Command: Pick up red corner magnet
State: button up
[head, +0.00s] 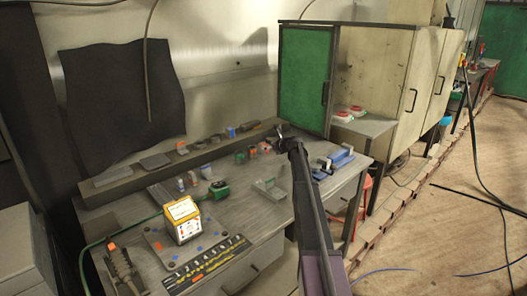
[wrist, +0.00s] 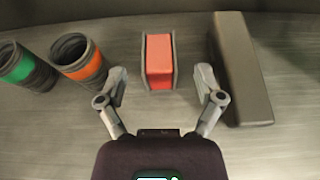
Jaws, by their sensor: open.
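The red corner magnet (wrist: 159,58), a red-orange block between thin grey side plates, stands on the grey bench top in the wrist view. In the head view it appears small (head: 266,147) near the back of the bench, just left of my gripper (head: 283,131). In the wrist view my gripper (wrist: 161,72) is open and empty, one finger on each side of the magnet's near end. Gaps show between both fingers and the magnet. I cannot tell the height of the fingertips above the bench.
In the wrist view, dark cylinders with an orange ring (wrist: 80,60) and a green ring (wrist: 22,66) stand left of the magnet. A long grey block (wrist: 238,70) lies close to the right finger. A blue vise-like tool (head: 340,158) is on the bench's right.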

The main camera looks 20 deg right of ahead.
jog(key=shift+b+x, duration=0.65)
jog(key=shift+x, duration=1.45)
jog(key=shift+s+a, duration=0.1)
jog(key=shift+r, duration=0.1)
grip_shut()
